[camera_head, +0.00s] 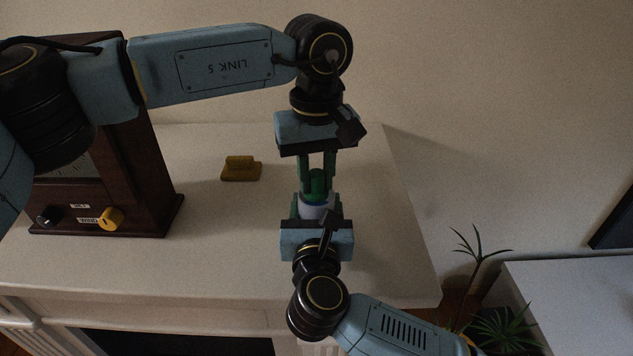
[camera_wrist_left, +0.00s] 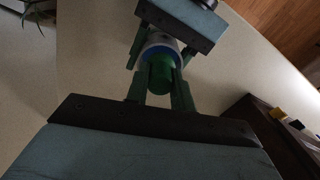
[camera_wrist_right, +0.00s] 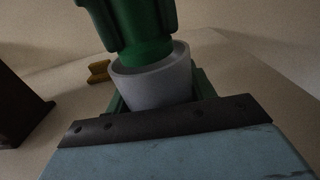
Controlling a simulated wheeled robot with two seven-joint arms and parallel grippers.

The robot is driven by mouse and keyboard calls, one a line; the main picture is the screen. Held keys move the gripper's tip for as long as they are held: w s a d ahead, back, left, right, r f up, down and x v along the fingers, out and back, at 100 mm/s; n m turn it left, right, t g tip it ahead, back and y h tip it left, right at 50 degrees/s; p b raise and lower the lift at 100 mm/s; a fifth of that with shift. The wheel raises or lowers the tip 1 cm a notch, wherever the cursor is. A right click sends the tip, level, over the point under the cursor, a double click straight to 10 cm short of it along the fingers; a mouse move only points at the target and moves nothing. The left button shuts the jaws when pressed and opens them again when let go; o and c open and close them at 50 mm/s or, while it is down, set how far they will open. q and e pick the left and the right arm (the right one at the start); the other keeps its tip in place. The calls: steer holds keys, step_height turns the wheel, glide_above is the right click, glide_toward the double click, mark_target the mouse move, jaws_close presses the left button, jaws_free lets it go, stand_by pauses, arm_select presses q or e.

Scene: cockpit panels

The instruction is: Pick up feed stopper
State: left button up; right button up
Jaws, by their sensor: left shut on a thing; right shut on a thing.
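The feed stopper appears to be the green plug (camera_head: 317,182), which also shows in the left wrist view (camera_wrist_left: 160,74) and the right wrist view (camera_wrist_right: 143,45). My left gripper (camera_head: 317,174) comes down from above with its green fingers shut on either side of the plug. A pale grey-white cup (camera_head: 316,211) is below the plug; its open rim shows in the right wrist view (camera_wrist_right: 155,86). My right gripper (camera_head: 316,212) is shut on the cup from the near side. The plug's lower end is inside the cup's mouth; how deep is hidden.
A yellow block (camera_head: 240,170) lies on the pale mantel top (camera_head: 220,262), left of the grippers. A dark wooden cabinet (camera_head: 150,190) with a yellow knob (camera_head: 110,218) stands further left. The mantel's right edge, plants (camera_head: 480,250) and a white surface (camera_head: 575,295) are to the right.

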mark_target(316, 172)
arm_select(q)
step_height(316, 172, up, 10)
steer(key=shift+r, duration=0.1)
stand_by(0.4)
arm_select(e)
steer(key=o, duration=1.2)
steer(key=shift+s, duration=0.1)
